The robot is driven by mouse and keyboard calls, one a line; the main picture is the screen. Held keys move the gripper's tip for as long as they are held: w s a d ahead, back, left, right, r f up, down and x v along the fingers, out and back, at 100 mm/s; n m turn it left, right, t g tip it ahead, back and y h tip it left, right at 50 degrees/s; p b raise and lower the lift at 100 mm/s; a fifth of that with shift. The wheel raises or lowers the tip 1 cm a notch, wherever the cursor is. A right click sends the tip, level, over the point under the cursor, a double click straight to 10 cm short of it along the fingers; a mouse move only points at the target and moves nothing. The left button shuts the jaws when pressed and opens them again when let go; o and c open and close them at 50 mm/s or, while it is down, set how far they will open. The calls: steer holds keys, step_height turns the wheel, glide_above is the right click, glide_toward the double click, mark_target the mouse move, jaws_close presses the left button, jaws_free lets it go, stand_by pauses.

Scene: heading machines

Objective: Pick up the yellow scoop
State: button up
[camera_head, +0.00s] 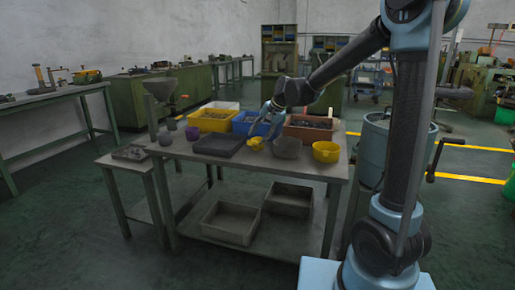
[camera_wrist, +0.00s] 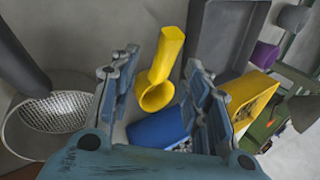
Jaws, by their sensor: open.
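The yellow scoop (camera_head: 255,143) lies on the workbench (camera_head: 340,172) between a dark tray and a grey bowl. In the wrist view the scoop (camera_wrist: 163,65) shows between my fingers, its handle pointing up and its rounded cup below. My gripper (camera_head: 268,122) is above the bench, close to the scoop. In the wrist view my gripper (camera_wrist: 162,68) is open, with one finger on each side of the scoop. No contact with the scoop can be made out.
A dark tray (camera_head: 218,144) lies left of the scoop. A grey bowl (camera_head: 287,148) and a yellow bowl (camera_head: 326,152) stand to the right. A mesh strainer (camera_wrist: 60,112) shows at left in the wrist view.

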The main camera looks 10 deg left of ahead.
mark_target(254, 141)
steer(key=shift+x, duration=3.15)
steer(key=shift+w+a+r, duration=0.1)
steer(key=shift+w+a, duration=0.05)
steer(key=shift+w, duration=0.05)
jaws_close()
